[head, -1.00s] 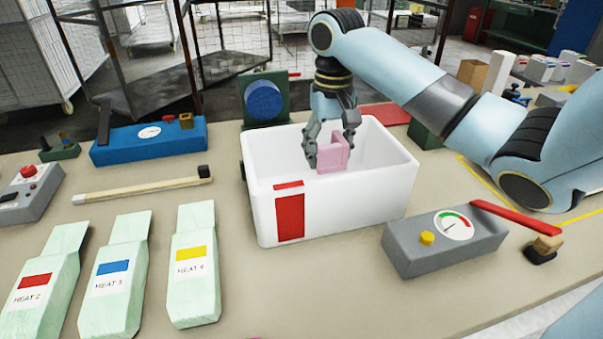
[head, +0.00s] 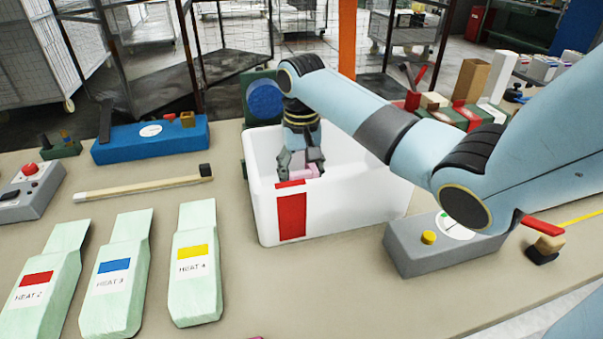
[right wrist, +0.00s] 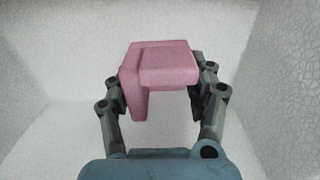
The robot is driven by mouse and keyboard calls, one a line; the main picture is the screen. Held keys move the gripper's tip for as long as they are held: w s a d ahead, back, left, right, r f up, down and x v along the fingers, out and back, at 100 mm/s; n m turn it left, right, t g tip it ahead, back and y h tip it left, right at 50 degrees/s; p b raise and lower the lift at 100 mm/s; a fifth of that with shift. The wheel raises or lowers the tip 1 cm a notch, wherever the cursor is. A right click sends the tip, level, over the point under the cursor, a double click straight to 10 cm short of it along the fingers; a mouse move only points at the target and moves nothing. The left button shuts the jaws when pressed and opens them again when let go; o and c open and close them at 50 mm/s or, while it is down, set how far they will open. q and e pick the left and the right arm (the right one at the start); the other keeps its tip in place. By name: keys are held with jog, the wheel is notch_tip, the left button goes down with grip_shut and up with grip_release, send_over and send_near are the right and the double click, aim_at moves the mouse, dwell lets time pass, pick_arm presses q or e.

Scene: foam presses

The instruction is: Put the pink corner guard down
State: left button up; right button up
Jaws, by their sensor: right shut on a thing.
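The pink corner guard (head: 299,173) is inside the white bin (head: 345,215), low behind its front wall, which hides its lower part. My right gripper (head: 301,165) reaches down into the bin and is shut on the guard. In the right wrist view the guard (right wrist: 160,68) sits between the two fingers of the gripper (right wrist: 160,95), with the bin's pale walls around it. I cannot tell whether the guard touches the bin floor. My left gripper is not in view.
A grey gauge box (head: 420,250) stands right of the bin, partly behind my arm. Three pale green HEAT pieces (head: 195,265) lie at the front left. A wooden stick (head: 140,189) and a blue gauge box (head: 150,140) lie left of the bin.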

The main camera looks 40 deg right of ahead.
jog(key=o, duration=1)
jog(key=shift+c, duration=0.2)
notch_tip(320, 180, up, 12)
jog(key=shift+p, duration=0.35)
